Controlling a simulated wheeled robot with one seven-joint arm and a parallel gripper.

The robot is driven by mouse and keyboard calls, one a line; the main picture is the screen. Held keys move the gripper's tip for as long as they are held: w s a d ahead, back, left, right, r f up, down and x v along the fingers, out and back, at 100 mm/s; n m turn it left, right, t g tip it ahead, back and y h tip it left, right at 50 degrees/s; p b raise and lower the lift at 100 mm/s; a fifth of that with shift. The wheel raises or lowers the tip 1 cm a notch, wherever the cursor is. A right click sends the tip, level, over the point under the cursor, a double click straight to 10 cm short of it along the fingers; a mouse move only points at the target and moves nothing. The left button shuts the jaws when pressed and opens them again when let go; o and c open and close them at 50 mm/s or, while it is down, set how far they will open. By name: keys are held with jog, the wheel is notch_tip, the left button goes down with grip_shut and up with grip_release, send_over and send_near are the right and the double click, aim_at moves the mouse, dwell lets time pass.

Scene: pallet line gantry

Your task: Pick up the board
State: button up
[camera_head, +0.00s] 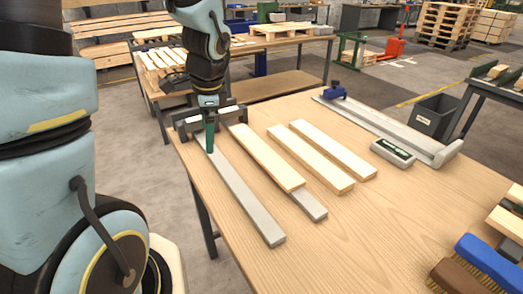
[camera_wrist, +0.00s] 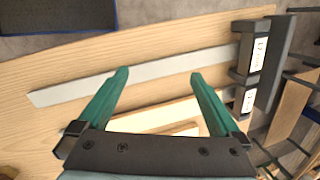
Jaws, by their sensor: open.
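Three pale wooden boards lie on the table in the head view. The left one (camera_head: 266,156) lies over a grey metal rail (camera_head: 314,207), whose near end sticks out; the other two, a middle board (camera_head: 308,158) and a right board (camera_head: 334,149), lie side by side. A bare grey rail (camera_head: 243,198) is at the left. My gripper (camera_head: 210,147) points down at the far end of this bare rail, left of the boards. In the wrist view my gripper (camera_wrist: 158,76) has its green fingers apart and nothing held. A board (camera_wrist: 155,116) shows partly behind the fingers and palm.
Dark end stops with white labels (camera_head: 190,121) stand at the far rail ends, close to my gripper. A long metal guide with a blue clamp (camera_head: 334,91) and a small grey device (camera_head: 393,152) lie at the right. Brushes (camera_head: 488,262) are at the near right.

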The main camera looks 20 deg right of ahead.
jog(key=s+d+m+t, duration=0.2)
jog(key=d+m, duration=1.2)
jog(key=d, duration=0.2)
jog(key=m+p, duration=0.1)
send_near(262, 151)
jog(key=x, duration=0.2)
jog(key=shift+w+d+f, duration=0.15)
jog(key=shift+d+f, duration=0.1)
jog(key=shift+a+p+x, duration=0.1)
jog(key=shift+p+x, duration=0.4)
jog(key=shift+x, duration=0.85)
jog(key=shift+a+p+x, duration=0.15)
jog(key=shift+p+x, duration=0.3)
jog(key=shift+x, duration=0.9)
jog(key=shift+c, duration=0.2)
jog(key=shift+r, duration=0.1)
jog(key=c, duration=1.5)
